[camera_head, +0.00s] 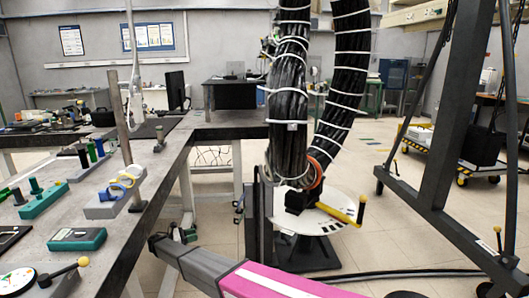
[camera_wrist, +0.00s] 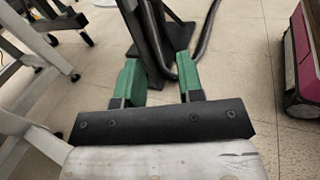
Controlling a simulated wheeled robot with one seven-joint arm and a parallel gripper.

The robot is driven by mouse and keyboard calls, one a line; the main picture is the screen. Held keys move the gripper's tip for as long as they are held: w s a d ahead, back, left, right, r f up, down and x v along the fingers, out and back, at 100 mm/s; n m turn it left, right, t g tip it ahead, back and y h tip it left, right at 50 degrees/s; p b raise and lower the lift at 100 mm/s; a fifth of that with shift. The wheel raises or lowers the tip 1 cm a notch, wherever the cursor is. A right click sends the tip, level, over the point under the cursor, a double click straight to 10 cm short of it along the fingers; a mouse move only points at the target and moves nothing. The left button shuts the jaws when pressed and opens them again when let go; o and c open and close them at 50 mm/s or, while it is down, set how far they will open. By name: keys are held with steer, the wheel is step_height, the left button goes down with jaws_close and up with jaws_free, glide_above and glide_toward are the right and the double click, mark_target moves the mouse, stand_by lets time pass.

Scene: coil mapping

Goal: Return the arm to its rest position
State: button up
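My gripper (camera_wrist: 159,75) shows in the wrist view with its two green fingers apart and nothing between them. It points down over the tiled floor, near a dark stand and a black cable or tube. In the head view a grey and pink arm part of mine crosses the bottom, reaching left toward the table edge.
A long workbench (camera_head: 120,218) on the left holds coloured fixtures and a green box (camera_head: 77,239). Thick black cable bundles (camera_head: 287,110) hang over a round white plate (camera_head: 305,218). A dark wheeled frame (camera_head: 440,215) stands right. Floor between is partly clear.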

steer(key=s+d+r+m+g+y, duration=0.1)
steer(key=s+d+m+g+y, duration=0.15)
steer(key=d, duration=0.95)
steer(key=s+d+m+g+y, duration=0.2)
steer(key=d+m, duration=0.2)
steer(key=d, duration=0.8)
steer(key=s+d+r+m+g+y, duration=0.1)
steer(key=s+d+m+g+y, duration=0.15)
steer(key=d, duration=0.95)
steer(key=s+d+r+m+y, duration=0.3)
steer(key=s+d+m+y, duration=0.1)
steer(key=s+d+m, duration=0.3)
steer(key=s+d+r+m+g+y, duration=0.1)
steer(key=s+d+r+m+y, duration=0.2)
steer(key=s+d+m, duration=0.4)
steer(key=s+d+y, duration=0.1)
steer(key=s+d, duration=0.2)
steer(key=d, duration=0.2)
steer(key=shift+s+r+y, duration=0.25)
steer(key=shift+s+y, duration=0.05)
steer(key=shift+s, duration=0.05)
steer(key=shift+d, duration=0.1)
